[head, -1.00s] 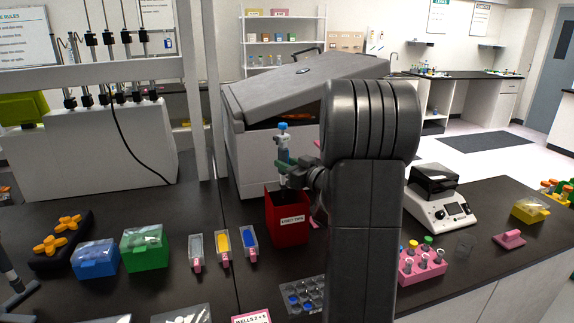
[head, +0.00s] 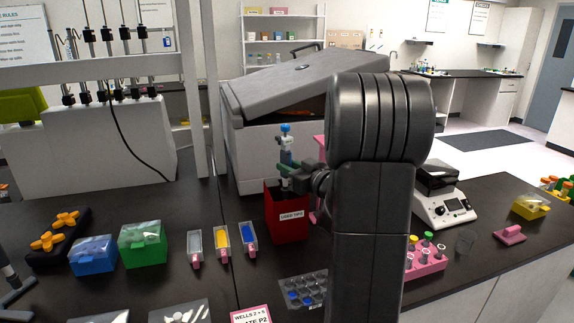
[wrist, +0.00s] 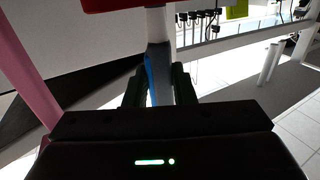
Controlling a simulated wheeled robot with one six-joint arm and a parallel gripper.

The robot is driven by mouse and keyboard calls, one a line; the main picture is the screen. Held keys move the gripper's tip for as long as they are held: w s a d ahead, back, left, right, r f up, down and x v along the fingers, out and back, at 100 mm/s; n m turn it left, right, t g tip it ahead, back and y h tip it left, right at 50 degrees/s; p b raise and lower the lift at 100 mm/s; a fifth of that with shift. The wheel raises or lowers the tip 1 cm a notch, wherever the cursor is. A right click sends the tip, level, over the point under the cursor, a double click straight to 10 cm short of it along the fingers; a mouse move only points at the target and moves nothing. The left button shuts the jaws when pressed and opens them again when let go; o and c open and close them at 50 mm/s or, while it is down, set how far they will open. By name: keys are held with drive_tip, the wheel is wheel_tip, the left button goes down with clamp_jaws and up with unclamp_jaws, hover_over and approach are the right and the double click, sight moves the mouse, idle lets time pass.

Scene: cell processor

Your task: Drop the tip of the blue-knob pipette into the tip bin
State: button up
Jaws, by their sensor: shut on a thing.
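The blue-knob pipette (head: 286,149) stands upright in my gripper (head: 291,181), which is shut on its body. Its blue knob is at the top. The red tip bin (head: 288,223), labelled "USED TIPS", stands on the bench right under it. The pipette's lower end is hidden by the gripper and the bin, so I cannot tell whether a tip is on it. In the wrist view the pipette (wrist: 158,75) shows between the two dark fingers, and a red edge, probably of the bin (wrist: 115,5), shows at the top.
A large grey machine (head: 262,155) with a raised lid stands behind the bin. Three small trays (head: 221,242), a green box (head: 142,246) and a blue box (head: 93,257) lie to the left. A well plate (head: 302,290) is in front. A pink tube rack (head: 427,262) is on the right.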

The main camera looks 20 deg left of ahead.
sight(287, 142)
drive_tip(key=shift+s+d, duration=0.6)
drive_tip(key=shift+s, duration=0.2)
wheel_tip(287, 142, up, 8)
drive_tip(key=p, duration=0.6)
drive_tip(key=shift+f, duration=0.2)
